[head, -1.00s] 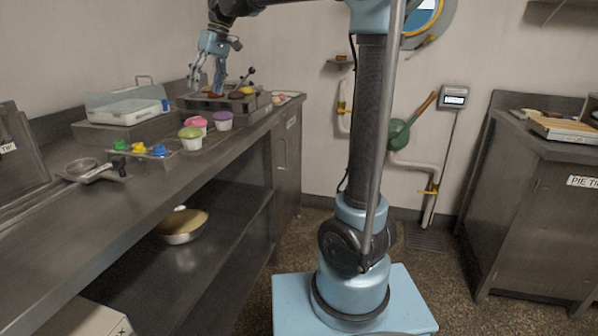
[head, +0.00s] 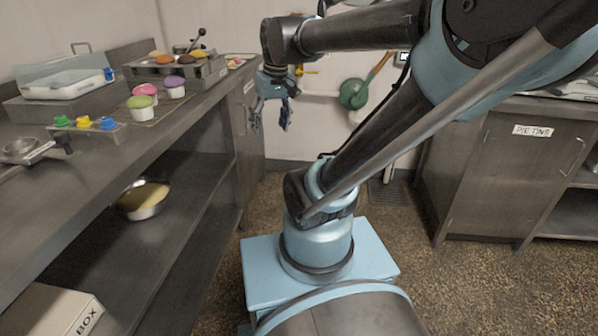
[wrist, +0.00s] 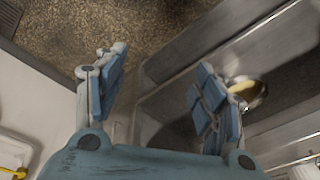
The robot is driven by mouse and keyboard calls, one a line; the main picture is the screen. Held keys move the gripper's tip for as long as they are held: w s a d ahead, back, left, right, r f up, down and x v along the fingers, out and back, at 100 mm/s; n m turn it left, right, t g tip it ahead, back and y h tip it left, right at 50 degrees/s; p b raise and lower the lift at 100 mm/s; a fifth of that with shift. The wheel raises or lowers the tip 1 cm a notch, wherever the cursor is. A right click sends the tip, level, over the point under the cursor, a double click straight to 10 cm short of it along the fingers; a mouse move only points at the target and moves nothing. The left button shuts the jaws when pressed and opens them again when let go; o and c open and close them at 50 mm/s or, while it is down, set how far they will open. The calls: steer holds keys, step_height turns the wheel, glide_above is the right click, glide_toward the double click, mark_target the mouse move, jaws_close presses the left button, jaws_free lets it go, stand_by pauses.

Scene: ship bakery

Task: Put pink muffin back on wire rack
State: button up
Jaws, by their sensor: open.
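The pink muffin (head: 146,89) stands upright on the left counter, just behind the green muffin (head: 140,110) and left of the purple muffin (head: 174,90). The wire rack (head: 163,112) lies low on the counter around these muffins. The green one partly hides the pink muffin's base, so I cannot tell whether it rests on the rack. My gripper (head: 270,112) is open and empty, right of the counter's front edge and well apart from the muffins. In the wrist view, its two fingers (wrist: 160,90) are spread with nothing between them.
A metal stand of pastries (head: 172,69) is behind the muffins. A lidded container (head: 62,84) and a strip with coloured knobs (head: 88,130) are left of them. A bowl (head: 143,203) sits on the lower shelf.

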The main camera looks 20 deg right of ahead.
steer(key=s+d+f+m, duration=0.1)
steer(key=s+d+f, duration=0.2)
steer(key=f, duration=0.3)
steer(key=s+d+f+m+h, duration=0.1)
steer(key=s+d+f, duration=0.2)
steer(key=s+f, duration=0.2)
steer(key=shift+s+d+f+m, duration=0.3)
steer(key=shift+f, duration=0.4)
